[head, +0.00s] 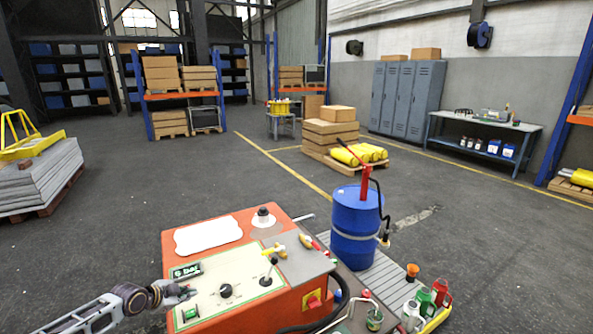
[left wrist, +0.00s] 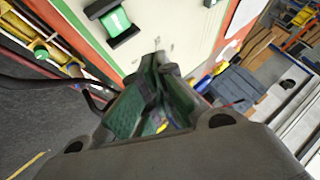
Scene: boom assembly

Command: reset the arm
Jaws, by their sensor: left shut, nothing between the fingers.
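My left gripper (head: 184,292) is at the left edge of the orange control box (head: 290,305). It is shut and empty. In the left wrist view its fingertips (left wrist: 160,66) are together over the cream panel face (left wrist: 178,25); I cannot tell whether they touch it. A green switch in a black frame (left wrist: 115,22) is beside the fingertips, and a green control (head: 190,313) shows near the gripper in the head view. The panel also has a black knob (head: 226,290) and a black-topped lever (head: 270,266). My right gripper is not in view.
A blue drum (head: 355,225) with a red hand pump stands behind the box. Cans and bottles (head: 425,300) are at the lower right. Pliers and a screwdriver lie on the box's grey top (head: 300,262). Open floor (head: 200,190) lies beyond.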

